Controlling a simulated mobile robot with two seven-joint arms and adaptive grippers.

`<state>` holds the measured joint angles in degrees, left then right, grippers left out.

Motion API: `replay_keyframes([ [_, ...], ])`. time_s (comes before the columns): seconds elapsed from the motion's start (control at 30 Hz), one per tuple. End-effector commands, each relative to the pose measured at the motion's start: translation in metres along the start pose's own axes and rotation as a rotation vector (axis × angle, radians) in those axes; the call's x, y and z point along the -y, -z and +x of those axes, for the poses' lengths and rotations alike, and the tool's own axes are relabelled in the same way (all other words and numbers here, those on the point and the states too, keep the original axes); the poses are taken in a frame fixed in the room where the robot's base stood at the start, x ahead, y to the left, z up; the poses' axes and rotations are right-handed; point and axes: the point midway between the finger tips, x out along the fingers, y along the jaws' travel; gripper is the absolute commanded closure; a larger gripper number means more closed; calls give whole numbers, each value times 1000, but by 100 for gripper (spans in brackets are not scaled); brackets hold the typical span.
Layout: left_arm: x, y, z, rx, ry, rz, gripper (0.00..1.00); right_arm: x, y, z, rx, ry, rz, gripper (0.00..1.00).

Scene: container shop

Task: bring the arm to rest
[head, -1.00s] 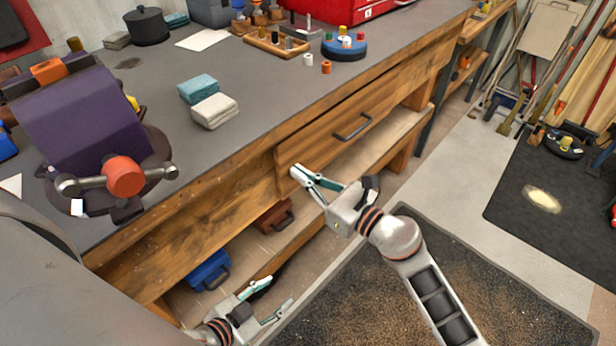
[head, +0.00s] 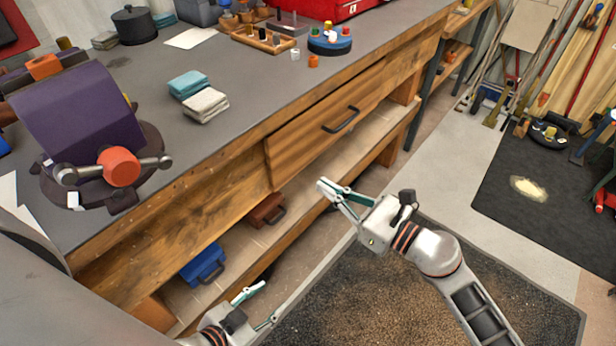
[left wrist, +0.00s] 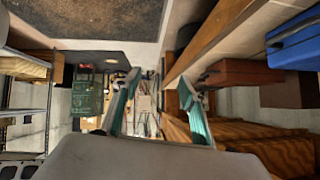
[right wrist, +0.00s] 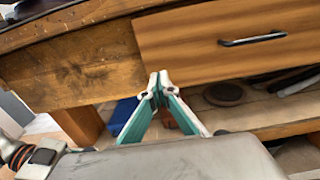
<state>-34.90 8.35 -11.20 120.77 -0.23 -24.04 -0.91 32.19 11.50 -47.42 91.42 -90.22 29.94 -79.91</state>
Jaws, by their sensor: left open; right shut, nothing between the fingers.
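My left gripper (head: 262,302) is low at the bottom of the head view, beside the lower shelf. Its fingers are spread and empty, as the left wrist view (left wrist: 160,92) shows.
The lower shelf holds a blue case (head: 203,264) and a brown case (head: 266,210). The bench top (head: 240,140) carries a purple-covered vise (head: 82,122), folded cloths (head: 205,104) and a blue round holder (head: 330,46).

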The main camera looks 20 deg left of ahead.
Motion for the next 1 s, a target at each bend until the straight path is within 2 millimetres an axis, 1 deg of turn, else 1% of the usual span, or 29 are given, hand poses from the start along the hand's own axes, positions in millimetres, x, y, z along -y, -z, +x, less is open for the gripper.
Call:
replay_keyframes([
  [0.03, 2, 1, 1, -2, 3, 1, 57, 0, 1, -10, -2, 1, 0, 100],
  [0.1, 3, 1, 2, -3, 5, 1, 57, 0, 1, -20, -1, 0, 1, 100],
  [0.23, 4, 1, 2, -3, 6, 2, 57, -1, 1, -31, -1, -1, 2, 100],
  [0.37, 4, 2, 3, -5, 7, 2, 57, -1, 1, -36, -1, -1, 2, 100],
  [0.53, 5, 4, 4, -8, 7, 3, 57, -1, 0, -37, 1, 0, 6, 100],
  [0.63, 6, 9, 3, -15, 9, 3, 57, -1, -5, -40, 26, 20, 74, 100],
  [0.67, 7, 11, 2, -18, 10, 3, 57, -1, -8, -42, 41, 34, 117, 100],
  [0.77, 9, 23, 0, -33, 13, 2, 57, 4, -21, -56, 121, 103, 345, 100],
  [0.83, 11, 31, -2, -43, 14, 0, 57, 10, -27, -72, 200, 168, 567, 100],
  [0.93, 10, 36, -6, -44, 10, -5, 57, 23, -24, -104, 324, 273, 912, 100],
  [0.97, 9, 36, -7, -43, 8, -7, 57, 26, -21, -114, 362, 304, 1014, 100],
  [1.0, 8, 36, -10, -41, 5, -11, 57, 30, -15, -130, 415, 346, 1150, 100],
])
